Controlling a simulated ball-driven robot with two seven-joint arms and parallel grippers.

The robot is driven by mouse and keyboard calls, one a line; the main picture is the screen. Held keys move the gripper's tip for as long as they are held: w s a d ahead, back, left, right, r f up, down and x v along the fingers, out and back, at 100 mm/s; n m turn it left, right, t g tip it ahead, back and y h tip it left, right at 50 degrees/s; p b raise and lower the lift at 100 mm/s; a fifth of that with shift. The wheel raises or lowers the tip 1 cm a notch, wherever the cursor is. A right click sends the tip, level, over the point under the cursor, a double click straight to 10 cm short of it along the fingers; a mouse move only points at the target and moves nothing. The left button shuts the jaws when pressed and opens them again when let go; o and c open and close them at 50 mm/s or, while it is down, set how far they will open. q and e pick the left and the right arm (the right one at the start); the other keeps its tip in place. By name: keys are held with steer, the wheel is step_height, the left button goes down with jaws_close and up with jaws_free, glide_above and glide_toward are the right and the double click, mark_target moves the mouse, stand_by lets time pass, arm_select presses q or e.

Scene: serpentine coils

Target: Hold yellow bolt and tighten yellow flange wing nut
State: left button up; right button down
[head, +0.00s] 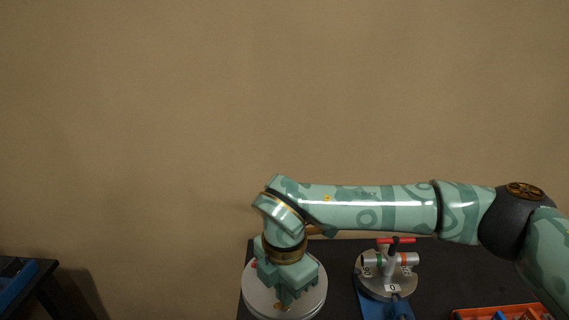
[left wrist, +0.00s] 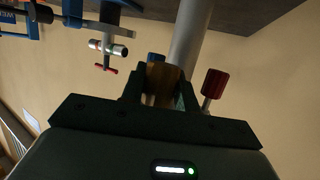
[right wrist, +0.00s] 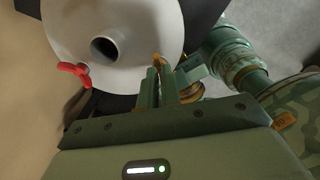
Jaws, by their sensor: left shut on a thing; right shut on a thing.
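In the left wrist view my left gripper (left wrist: 160,90) is shut on the yellow bolt (left wrist: 164,78), its brownish-yellow head between the fingers. In the right wrist view my right gripper (right wrist: 166,82) is shut with its fingertips at the yellow flange wing nut (right wrist: 157,60), near the edge of a pale round plate (right wrist: 135,20). Most of the nut is hidden by the fingers. In the head view my right gripper (head: 284,298) points down over the same plate (head: 258,300). My left gripper is hidden in the head view.
A red wing nut (right wrist: 74,72) sits on the plate's other side. A red bolt head (left wrist: 213,84) and a blue one (left wrist: 155,57) flank the yellow bolt. A valve-like fixture (head: 388,275) stands to the right on the dark table, with an orange bin (head: 470,313) beyond.

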steer(key=m, duration=0.3)
steer(key=shift+w+r, duration=0.1)
steer(key=shift+r, duration=0.05)
steer(key=m, duration=0.3)
steer(key=shift+m, duration=0.4)
steer(key=c, duration=1.6)
jaws_free()
steer(key=shift+c, duration=0.2)
steer(key=shift+r, duration=2.15)
arm_select(q)
steer(key=o, duration=1)
steer(key=shift+c, duration=0.2)
